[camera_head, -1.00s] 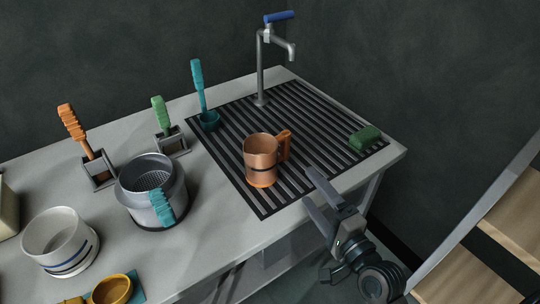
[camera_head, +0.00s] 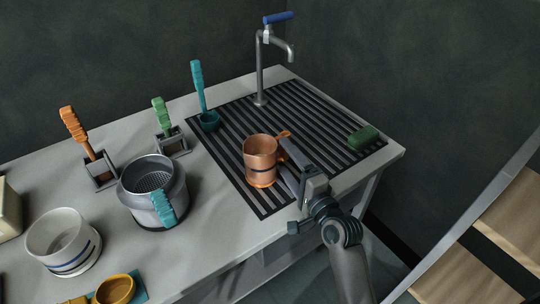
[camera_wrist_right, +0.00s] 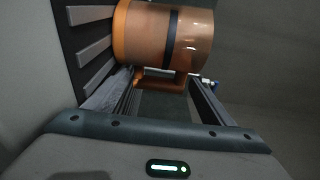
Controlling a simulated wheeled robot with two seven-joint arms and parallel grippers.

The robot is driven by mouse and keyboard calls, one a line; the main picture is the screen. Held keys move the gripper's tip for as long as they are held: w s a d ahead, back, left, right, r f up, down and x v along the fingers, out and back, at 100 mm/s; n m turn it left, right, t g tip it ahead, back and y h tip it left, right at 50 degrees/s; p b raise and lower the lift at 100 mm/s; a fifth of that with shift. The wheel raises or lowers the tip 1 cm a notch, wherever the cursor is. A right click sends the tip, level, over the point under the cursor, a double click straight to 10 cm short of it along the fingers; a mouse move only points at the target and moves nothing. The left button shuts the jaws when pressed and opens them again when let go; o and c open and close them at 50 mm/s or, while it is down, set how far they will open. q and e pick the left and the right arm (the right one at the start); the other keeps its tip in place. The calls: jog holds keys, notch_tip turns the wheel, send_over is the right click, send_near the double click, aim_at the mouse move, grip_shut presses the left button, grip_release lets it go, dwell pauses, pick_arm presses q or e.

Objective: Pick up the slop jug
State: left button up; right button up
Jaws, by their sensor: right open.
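The slop jug is likely the copper-coloured jug (camera_head: 260,160) with a dark band, standing upright on the slatted drain grate (camera_head: 232,186). Its handle points right toward my right gripper (camera_head: 286,165). That gripper is open, with its fingers close beside the jug on the handle side. In the right wrist view the jug (camera_wrist_right: 150,35) fills the top, and its handle (camera_wrist_right: 160,82) lies between the two open fingers (camera_wrist_right: 160,100). I cannot tell whether the fingers touch it. My left gripper is not in view.
A tap (camera_head: 262,70) stands behind the grate. A green sponge-like block (camera_head: 363,138) lies at right, a teal ladle (camera_head: 199,90) at the back left. A grey sieve pot (camera_head: 135,185) and a white striped pot (camera_head: 52,232) stand left. Some bare tabletop lies between sieve pot and grate.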

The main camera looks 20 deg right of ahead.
aim_at(279, 156)
jog(key=shift+w, duration=0.2)
jog(key=shift+p+x, duration=0.45)
jog(key=shift+x, duration=2.1)
jog(key=shift+d, duration=0.15)
jog(key=c, duration=1.7)
jog(key=shift+r, duration=0.1)
jog(key=shift+c, duration=0.2)
